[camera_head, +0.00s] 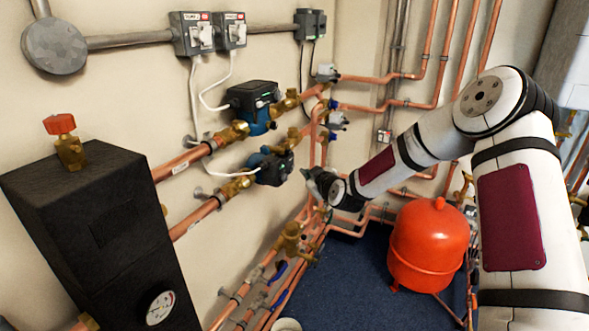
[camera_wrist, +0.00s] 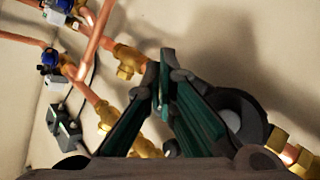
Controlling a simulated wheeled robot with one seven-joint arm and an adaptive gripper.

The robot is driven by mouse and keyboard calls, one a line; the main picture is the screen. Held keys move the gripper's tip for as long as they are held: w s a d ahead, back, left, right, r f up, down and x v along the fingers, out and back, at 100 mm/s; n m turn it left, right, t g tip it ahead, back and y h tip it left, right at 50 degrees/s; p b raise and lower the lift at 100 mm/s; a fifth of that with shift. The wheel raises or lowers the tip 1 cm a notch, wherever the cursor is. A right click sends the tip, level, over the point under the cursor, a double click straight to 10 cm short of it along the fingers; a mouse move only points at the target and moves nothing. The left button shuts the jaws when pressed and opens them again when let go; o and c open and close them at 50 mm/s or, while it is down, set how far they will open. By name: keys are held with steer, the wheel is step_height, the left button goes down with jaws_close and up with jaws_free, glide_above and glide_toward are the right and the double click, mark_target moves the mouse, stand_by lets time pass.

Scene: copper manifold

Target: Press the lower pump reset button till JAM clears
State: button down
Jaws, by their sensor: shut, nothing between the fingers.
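The lower pump (camera_head: 272,166), dark with a blue body, sits on the lower copper pipe between brass valves in the head view. Its reset button and any JAM reading are too small to make out. My gripper (camera_head: 308,176) is just right of this pump, pointing toward it; I cannot tell whether it touches. In the wrist view my gripper (camera_wrist: 163,88) has its dark green fingers converging to shut tips, with nothing held. A dark rounded part shows right of the fingers there; I cannot tell whether it belongs to the pump.
The upper pump (camera_head: 254,103) sits above the lower one. Copper pipes and brass valves (camera_head: 290,238) run below my gripper. A red expansion vessel (camera_head: 430,245) stands on the blue floor to the right. A black box with a gauge (camera_head: 160,307) is at the left.

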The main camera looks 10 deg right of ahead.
steer(key=shift+s+d+p, duration=0.3)
steer(key=shift+s+d, duration=0.35)
steer(key=shift+d, duration=0.25)
steer(key=shift+s+d+p, duration=0.3)
steer(key=shift+s+d, duration=0.35)
steer(key=shift+d, duration=0.25)
